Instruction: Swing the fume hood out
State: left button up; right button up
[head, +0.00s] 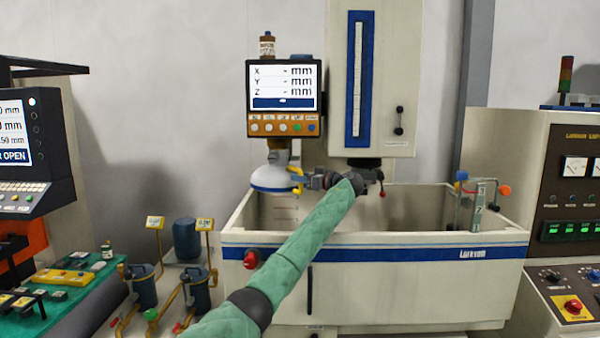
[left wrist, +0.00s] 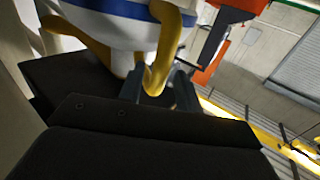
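The fume hood (head: 270,183) is a white dome with a blue band, hanging below the display at the left end of the machine's tank. A yellow handle (head: 297,174) is on its right side. My left gripper (head: 304,180) is at this handle, reaching in from the right of the hood. The hood (left wrist: 130,22) is just beyond, cut off by the top edge. My right gripper is not in view.
The display (head: 284,90) hangs above the hood. The machine head (head: 376,75) stands to the right, above the open tank (head: 390,282). A fixture with coloured knobs (head: 476,205) is at the tank's right end. Canisters (head: 187,240) stand left of the tank.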

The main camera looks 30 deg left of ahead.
pick_arm(q)
jog(key=shift+a+r, duration=0.1)
jog(key=shift+a, duration=0.1)
jog(key=shift+w+a+f, duration=0.1)
jog(key=shift+w+f, duration=0.15)
jog(key=shift+s+r, duration=0.1)
jog(key=shift+s, duration=0.05)
jog(key=c, duration=0.5)
grip_shut()
jog(key=shift+a, duration=0.1)
